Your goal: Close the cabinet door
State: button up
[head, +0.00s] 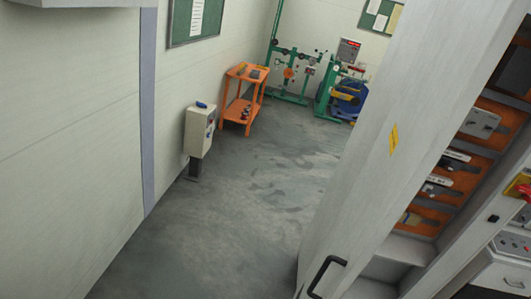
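The cabinet door (405,105) is a tall light-grey panel that slants across the right side of the head view. It carries a small yellow label and a black bar handle (323,274) near the bottom edge of the picture. The door stands open, as the inside of the cabinet shows to its right. Orange panels (465,178) with grey switch units are mounted in there. My gripper is not in view, so I cannot see its state or its distance from the handle.
Grey floor (235,225) lies clear left of the door. A beige box on a post (200,132) and an orange cart (243,95) stand along the left wall. Green machinery (290,75) with a blue reel (349,98) stands at the back. A drawer unit (503,272) is lower right.

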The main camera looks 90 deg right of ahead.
aim_at(464, 42)
jog(key=i+l+z, duration=0.1)
jog(key=i+z, duration=0.6)
jog(key=z, duration=0.15)
jog(key=i+j+z, duration=0.15)
jog(key=i+z, duration=0.25)
jog(key=i+j+z, duration=0.25)
jog(key=z, duration=2.45)
jog(key=i+u, duration=0.3)
jog(key=k, duration=0.1)
